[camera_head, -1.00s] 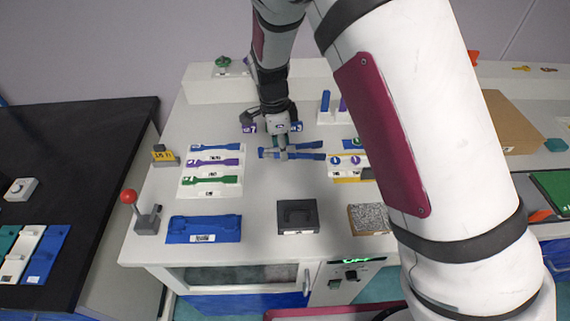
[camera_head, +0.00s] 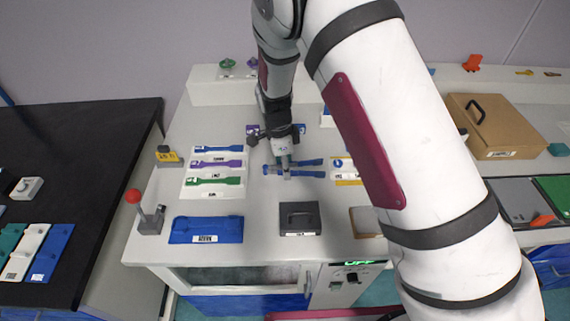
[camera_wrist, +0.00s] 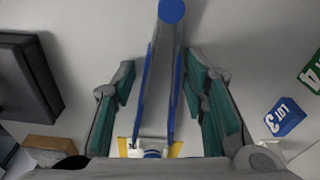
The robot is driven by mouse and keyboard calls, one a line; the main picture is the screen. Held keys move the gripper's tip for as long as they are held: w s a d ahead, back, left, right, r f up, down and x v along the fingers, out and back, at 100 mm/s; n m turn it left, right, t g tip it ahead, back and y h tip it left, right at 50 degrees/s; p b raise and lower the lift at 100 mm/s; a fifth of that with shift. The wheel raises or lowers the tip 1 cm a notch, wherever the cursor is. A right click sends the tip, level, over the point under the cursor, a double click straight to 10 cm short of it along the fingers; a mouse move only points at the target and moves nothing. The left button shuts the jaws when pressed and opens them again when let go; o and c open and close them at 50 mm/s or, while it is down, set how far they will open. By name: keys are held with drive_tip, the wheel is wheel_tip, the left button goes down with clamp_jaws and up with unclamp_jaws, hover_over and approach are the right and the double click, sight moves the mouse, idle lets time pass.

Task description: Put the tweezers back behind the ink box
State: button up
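The blue tweezers (camera_head: 310,174) lie on the white worktop in the head view, their two arms spread toward the right. In the wrist view the tweezers (camera_wrist: 172,14) run up the middle of the picture. My gripper (camera_head: 283,166) is down at their left end. In the wrist view my gripper (camera_wrist: 166,105) has its teal-padded fingers apart, one on each side of the tweezers, with gaps showing. I cannot read which thing is the ink box.
A white rack (camera_head: 213,173) with blue, purple and green strips stands left of the tweezers. A white and yellow holder (camera_head: 346,176) is close on their right, partly hidden by my arm. A blue tray (camera_head: 206,230) and a red-knobbed lever (camera_head: 133,197) are at front left.

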drive_tip(key=shift+r, duration=0.15)
wheel_tip(320, 180, up, 11)
drive_tip(key=a, duration=0.1)
drive_tip(key=s+d+r+n+t+y, duration=0.1)
drive_tip(key=s+d+r+n, duration=0.15)
drive_tip(key=r, duration=0.35)
drive_tip(key=s+d+r+n+y, duration=0.1)
drive_tip(key=s+d+r+n, duration=0.1)
drive_tip(key=d+r, duration=0.3)
drive_tip(key=s+d+r+n+t, duration=0.1)
drive_tip(key=s+d+r+n, duration=0.2)
drive_tip(key=s, duration=0.4)
drive_tip(key=s+d+r+n+t, duration=0.1)
drive_tip(key=s+d+r+n, duration=0.3)
drive_tip(key=s, duration=0.4)
drive_tip(key=s+d+r+n+t, duration=0.2)
drive_tip(key=s+d+r+n, duration=0.1)
drive_tip(key=s, duration=0.4)
drive_tip(key=shift+s+d+r+n+h+b, duration=0.15)
drive_tip(key=shift+d+r+n+h+b, duration=0.3)
drive_tip(key=shift+n, duration=0.6)
